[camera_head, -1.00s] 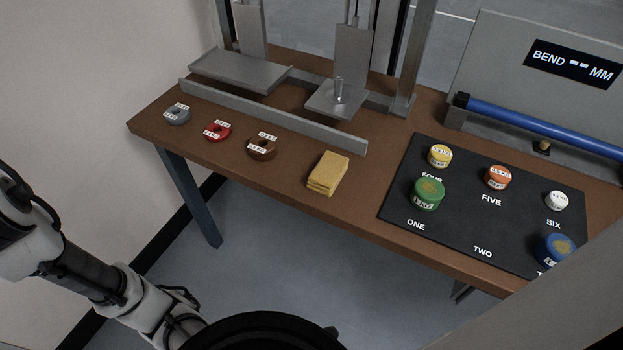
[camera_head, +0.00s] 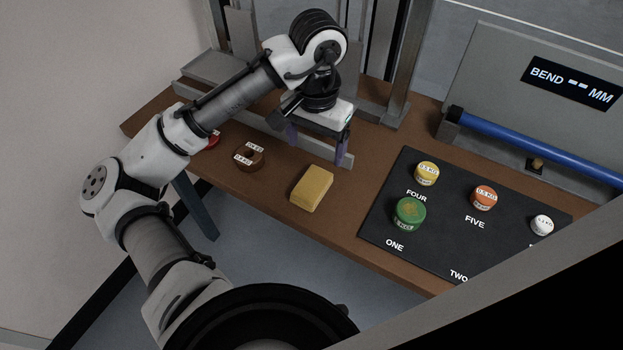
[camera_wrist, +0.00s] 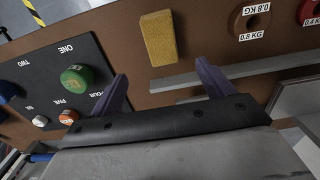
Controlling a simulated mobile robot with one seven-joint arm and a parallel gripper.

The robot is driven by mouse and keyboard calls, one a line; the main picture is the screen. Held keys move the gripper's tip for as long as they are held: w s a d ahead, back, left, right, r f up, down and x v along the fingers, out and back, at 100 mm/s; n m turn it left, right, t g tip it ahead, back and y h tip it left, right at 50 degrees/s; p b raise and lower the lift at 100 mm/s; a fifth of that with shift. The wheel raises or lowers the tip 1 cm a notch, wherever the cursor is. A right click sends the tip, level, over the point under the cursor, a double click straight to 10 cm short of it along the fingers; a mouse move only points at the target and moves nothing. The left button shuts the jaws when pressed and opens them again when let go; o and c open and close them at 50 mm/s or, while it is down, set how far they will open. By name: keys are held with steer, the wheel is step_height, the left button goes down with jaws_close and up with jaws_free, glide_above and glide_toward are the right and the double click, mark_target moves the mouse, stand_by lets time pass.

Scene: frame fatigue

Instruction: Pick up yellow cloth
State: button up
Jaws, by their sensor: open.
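The folded yellow cloth (camera_head: 311,188) lies on the brown table near its front edge, between the brown weight and the black mat. In the wrist view the yellow cloth (camera_wrist: 158,38) lies beyond the fingertips, between their lines. My gripper (camera_head: 316,157) is above the table, behind the cloth and near the grey rail, apart from the cloth. In the wrist view my gripper (camera_wrist: 160,82) has its two purple fingers spread wide with nothing between them.
A brown weight (camera_head: 249,157) and a partly hidden red weight (camera_head: 213,140) are left of the cloth. The black mat (camera_head: 430,250) on the right holds several coloured weights. A grey rail (camera_wrist: 235,72) runs along the table near my fingers. Metal uprights stand behind.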

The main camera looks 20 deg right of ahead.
step_height(320, 180, down, 7)
steer(key=shift+w+f, duration=0.15)
steer(key=shift+f, duration=2.55)
steer(key=c, duration=1.1)
steer(key=shift+r, duration=0.15)
step_height(320, 180, up, 20)
steer(key=shift+f+p, duration=0.1)
steer(key=shift+p, duration=0.25)
